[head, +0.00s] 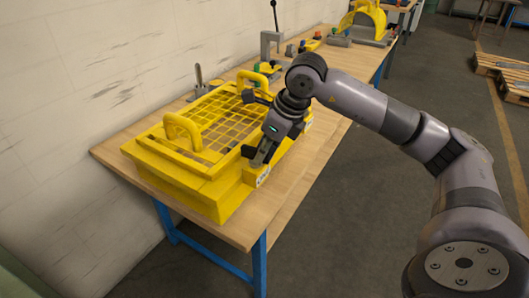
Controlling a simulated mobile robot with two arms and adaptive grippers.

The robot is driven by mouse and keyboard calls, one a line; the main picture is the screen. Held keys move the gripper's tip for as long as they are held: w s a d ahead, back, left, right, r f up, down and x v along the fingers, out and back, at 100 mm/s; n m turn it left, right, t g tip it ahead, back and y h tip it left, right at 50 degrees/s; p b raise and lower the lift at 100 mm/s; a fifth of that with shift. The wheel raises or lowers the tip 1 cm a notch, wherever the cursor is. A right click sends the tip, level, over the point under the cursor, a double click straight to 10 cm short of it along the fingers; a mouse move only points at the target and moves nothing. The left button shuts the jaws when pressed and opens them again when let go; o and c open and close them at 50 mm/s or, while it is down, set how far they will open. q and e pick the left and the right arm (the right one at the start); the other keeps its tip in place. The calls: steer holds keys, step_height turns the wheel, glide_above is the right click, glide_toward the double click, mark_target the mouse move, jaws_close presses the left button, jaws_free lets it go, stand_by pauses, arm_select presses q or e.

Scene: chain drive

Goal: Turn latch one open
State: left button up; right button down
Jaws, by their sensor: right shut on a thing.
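A yellow box-shaped guard (175,175) with a mesh lid and two raised yellow handles sits on the wooden workbench. My right gripper (260,157) reaches down to the front right side of the guard, just above a yellow block (255,176) with a small white label. It is shut on what appears to be latch one there. The gripper hides most of the latch, so I cannot tell its turn angle. The lid looks down on the guard. My left gripper is not in view.
Behind the guard, a grey clamp-like stand (271,45), small coloured parts and a yellow arched fixture (364,18) stand along the bench. A white wall runs along the left. The bench's front corner (240,232) is bare. Wooden pallets (512,84) lie far right.

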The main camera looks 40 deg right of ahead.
steer(key=shift+a+m, duration=0.1)
steer(key=shift+m, duration=0.6)
steer(key=c, duration=1.6)
jaws_free()
steer(key=shift+o, duration=0.2)
steer(key=shift+r, duration=0.15)
steer(key=v, duration=1.2)
steer(key=shift+s+a, duration=0.15)
